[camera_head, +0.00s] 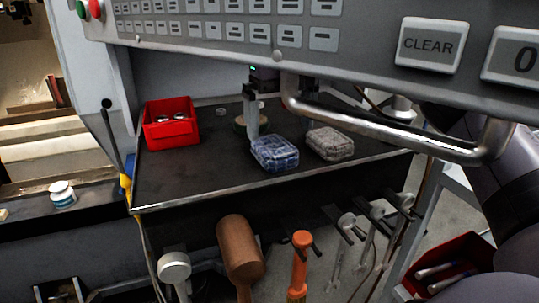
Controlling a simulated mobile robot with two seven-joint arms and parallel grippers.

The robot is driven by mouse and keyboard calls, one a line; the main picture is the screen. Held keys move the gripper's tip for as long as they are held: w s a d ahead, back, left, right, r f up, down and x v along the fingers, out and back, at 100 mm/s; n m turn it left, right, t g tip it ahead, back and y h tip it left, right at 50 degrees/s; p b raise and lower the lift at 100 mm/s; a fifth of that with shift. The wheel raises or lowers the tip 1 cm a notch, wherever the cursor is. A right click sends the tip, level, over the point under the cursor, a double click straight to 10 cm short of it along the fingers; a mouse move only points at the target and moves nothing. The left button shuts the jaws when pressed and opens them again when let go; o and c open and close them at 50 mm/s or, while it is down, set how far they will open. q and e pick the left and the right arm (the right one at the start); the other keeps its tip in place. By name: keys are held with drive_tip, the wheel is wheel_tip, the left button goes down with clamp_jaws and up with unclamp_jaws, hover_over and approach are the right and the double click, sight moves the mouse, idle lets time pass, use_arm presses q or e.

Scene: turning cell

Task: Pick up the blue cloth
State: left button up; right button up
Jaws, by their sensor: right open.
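The blue cloth (275,153) is a folded, patterned bundle lying on the dark shelf top (190,175), in the middle of the head view. My right gripper (279,115) is open above and behind it, partly hidden by the panel and its metal handle. One grey finger reaches down by the cloth's left back edge; whether it touches the cloth I cannot tell. The other finger shows only in part, farther right. Nothing shows held between the fingers. My left gripper is not in view.
A grey-brown folded cloth (330,144) lies close to the right of the blue one. A red bin (171,122) stands at the shelf's left. The control panel (370,50) and its handle (400,125) overhang the front. Mallets and tools hang below the shelf edge.

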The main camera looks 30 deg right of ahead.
sight(277, 147)
drive_tip(key=f, duration=0.3)
drive_tip(key=f+b, duration=0.1)
drive_tip(key=shift+a+f, duration=0.35)
drive_tip(key=c, duration=1.1)
drive_tip(key=shift+c, duration=0.2)
drive_tip(key=shift+r, duration=0.1)
wheel_tip(277, 147, up, 10)
drive_tip(key=p, duration=0.3)
drive_tip(key=shift+p, duration=0.35)
